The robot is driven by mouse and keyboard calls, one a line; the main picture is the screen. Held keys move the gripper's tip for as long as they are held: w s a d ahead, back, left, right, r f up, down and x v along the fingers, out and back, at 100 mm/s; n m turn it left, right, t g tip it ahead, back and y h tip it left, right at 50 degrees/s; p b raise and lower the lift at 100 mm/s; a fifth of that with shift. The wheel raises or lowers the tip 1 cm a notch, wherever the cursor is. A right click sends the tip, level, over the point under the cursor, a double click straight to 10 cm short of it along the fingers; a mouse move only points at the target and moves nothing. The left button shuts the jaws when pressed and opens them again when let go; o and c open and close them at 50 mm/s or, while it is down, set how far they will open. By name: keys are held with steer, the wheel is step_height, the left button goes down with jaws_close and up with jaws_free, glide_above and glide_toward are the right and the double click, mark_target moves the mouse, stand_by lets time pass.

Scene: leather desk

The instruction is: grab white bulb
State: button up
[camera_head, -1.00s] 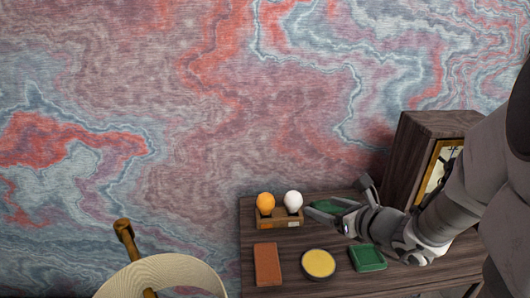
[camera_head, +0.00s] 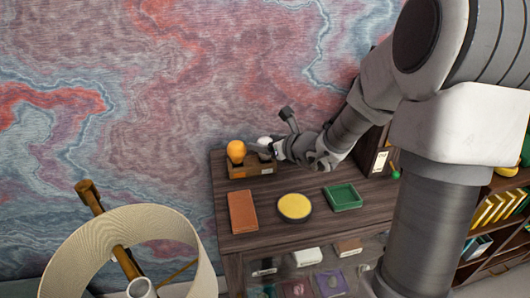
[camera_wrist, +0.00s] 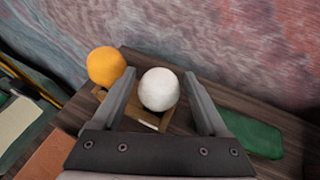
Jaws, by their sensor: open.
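The white bulb (camera_wrist: 158,89) is round and sits on a small wooden stand beside an orange bulb (camera_wrist: 107,66). In the wrist view it lies between the two open fingers of my gripper (camera_wrist: 160,95), with a gap showing to the right finger. In the head view only a top part of the white bulb (camera_head: 264,141) shows, as my gripper (camera_head: 268,148) covers the rest. The orange bulb (camera_head: 236,151) stands left of it on the wooden stand (camera_head: 240,171). I cannot tell whether a finger touches the white bulb.
On the dark desk (camera_head: 270,236) lie a brown-red block (camera_head: 242,212), a round yellow-topped dish (camera_head: 294,207) and a green tray (camera_head: 342,197). A lamp shade (camera_head: 120,245) stands at lower left. A patterned wall is close behind the stand.

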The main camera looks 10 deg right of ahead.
steer(key=shift+w+a+f, duration=0.1)
steer(key=shift+w, duration=0.15)
steer(key=c, duration=1.1)
